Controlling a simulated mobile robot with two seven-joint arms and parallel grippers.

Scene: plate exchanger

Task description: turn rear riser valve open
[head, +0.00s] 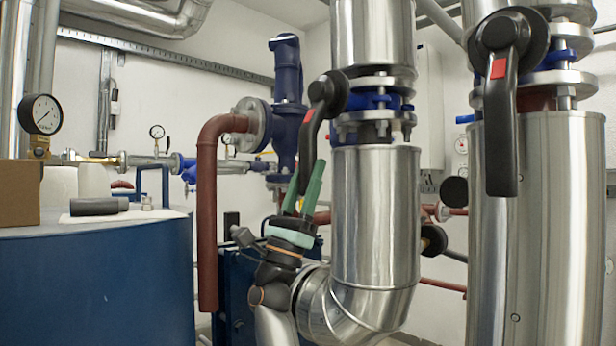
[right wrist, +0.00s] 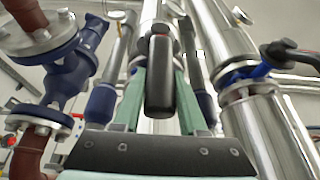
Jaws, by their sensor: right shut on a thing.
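The rear riser valve has a black lever (head: 312,128) with a red mark, hanging down and slightly tilted beside the insulated middle riser (head: 375,215). Its blue valve body (head: 372,101) sits between flanges. My right gripper (head: 304,188), with green fingers, comes from below and is shut on the lower end of this lever. In the right wrist view the black lever (right wrist: 160,75) lies between the two green fingers (right wrist: 160,95). My left gripper is not in view.
A nearer riser (head: 541,220) at the right has a similar black lever (head: 503,125) hanging straight down. A red-brown pipe (head: 208,215) stands left of my gripper. A blue tank (head: 100,280) with a box (head: 20,193) on it fills the left.

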